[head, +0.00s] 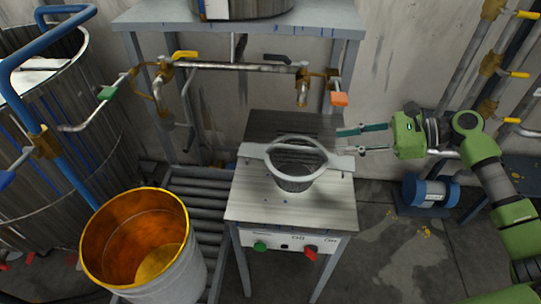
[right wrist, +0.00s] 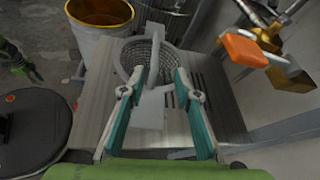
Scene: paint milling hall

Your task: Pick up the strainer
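The strainer (head: 296,180) is a grey mesh basket with a raised loop over it and a flat tab on each side. It sits upright on a metal-topped stand (head: 252,212). My right gripper (head: 349,142) is open and empty, just behind and above the strainer's right tab in the head view. In the right wrist view, the strainer (right wrist: 135,57) lies ahead of the open fingers (right wrist: 161,72), with its light tab showing between them. I see no contact. A green and dark part at the left edge of that view may be my left gripper; its fingers are unclear.
A bucket with an orange inside (head: 150,262) stands left of the stand, by a roller conveyor (head: 210,215). Pipes with an orange-handled valve (head: 340,99) run behind, close to my right gripper. A blue cylinder (head: 430,191) is on the floor at right.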

